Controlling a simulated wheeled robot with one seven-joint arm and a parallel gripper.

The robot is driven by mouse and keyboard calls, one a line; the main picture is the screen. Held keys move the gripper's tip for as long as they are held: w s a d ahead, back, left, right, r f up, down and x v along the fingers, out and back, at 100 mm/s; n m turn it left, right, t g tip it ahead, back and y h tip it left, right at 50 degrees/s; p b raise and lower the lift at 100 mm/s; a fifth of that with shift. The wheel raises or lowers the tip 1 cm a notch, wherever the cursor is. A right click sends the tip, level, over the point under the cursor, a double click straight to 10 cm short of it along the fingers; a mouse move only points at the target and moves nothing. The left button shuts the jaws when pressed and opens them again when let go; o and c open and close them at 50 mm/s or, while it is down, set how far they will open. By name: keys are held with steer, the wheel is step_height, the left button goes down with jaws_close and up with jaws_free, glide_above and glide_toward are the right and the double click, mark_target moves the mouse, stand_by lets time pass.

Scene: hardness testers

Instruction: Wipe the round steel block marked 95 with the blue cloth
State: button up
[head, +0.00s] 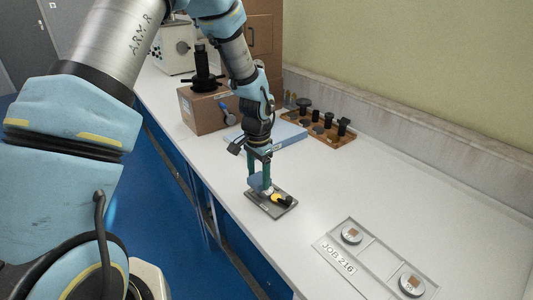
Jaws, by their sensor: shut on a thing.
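My gripper (260,186) has green fingers and is low over a small dark grey tray (264,209) on the bench. It is shut on a small blue-grey piece (255,182) that looks like the blue cloth; the fingers partly hide it. Two round steel blocks lie apart in a grey tray (372,262) labelled JOB 216 at the lower right. One block (352,235) is in the upper left part and the other block (411,284) is in the lower right part. Each has a brownish patch on top. Their markings are too small to read, so I cannot tell which is 95.
A black and yellow item (282,200) lies on the dark tray, close to my fingers. Behind stand a cardboard box (203,113), a flat blue case (288,136) and a wooden tray (318,131) of dark parts. The white bench between the dark tray and the JOB 216 tray is clear.

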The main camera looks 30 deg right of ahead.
steer(key=shift+r+p, duration=1.75)
steer(key=shift+r, duration=1.05)
steer(key=shift+a, duration=0.1)
